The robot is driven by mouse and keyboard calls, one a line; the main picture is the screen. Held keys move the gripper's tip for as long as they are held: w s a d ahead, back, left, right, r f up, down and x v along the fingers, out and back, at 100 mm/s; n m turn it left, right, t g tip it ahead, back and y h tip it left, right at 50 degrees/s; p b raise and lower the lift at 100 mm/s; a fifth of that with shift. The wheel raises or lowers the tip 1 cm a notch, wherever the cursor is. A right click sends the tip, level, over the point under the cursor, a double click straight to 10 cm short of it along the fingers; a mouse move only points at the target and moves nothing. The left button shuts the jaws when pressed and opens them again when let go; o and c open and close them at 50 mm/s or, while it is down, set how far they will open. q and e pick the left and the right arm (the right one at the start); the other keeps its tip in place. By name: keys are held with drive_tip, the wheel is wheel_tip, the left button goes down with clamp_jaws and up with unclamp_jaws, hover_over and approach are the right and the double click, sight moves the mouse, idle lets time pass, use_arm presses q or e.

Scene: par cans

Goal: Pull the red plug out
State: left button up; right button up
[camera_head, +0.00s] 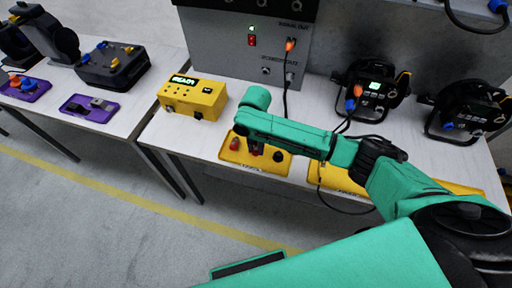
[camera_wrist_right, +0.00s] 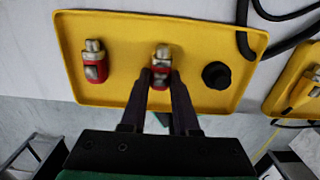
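A yellow tray (camera_wrist_right: 120,93) on the table holds two red plugs with metal ends and a black round connector (camera_wrist_right: 216,75). One red plug (camera_wrist_right: 95,65) stands free at the left of the tray. The other red plug (camera_wrist_right: 161,68) is in the middle, between the fingertips of my right gripper (camera_wrist_right: 160,80). The fingers press close on both its sides, with no gap showing. In the head view my right gripper (camera_head: 255,148) points down over the tray, partly hidden under my arm; the free red plug shows beside it (camera_head: 234,145). My left gripper is not in view.
A yellow box with a lit display (camera_head: 193,97) stands left of the tray. A grey panel (camera_head: 230,45) with a cable is behind. Black lamps (camera_head: 372,88) stand at the right. Another yellow tray (camera_wrist_right: 302,95) and black cables lie nearby.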

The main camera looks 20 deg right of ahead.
sight(256, 150)
drive_tip(key=o, duration=0.4)
drive_tip(key=shift+o, duration=0.2)
drive_tip(key=shift+r, duration=0.15)
wheel_tip(256, 150, up, 14)
drive_tip(key=b, duration=0.1)
drive_tip(key=shift+s+r, duration=0.15)
drive_tip(key=shift+r, duration=0.05)
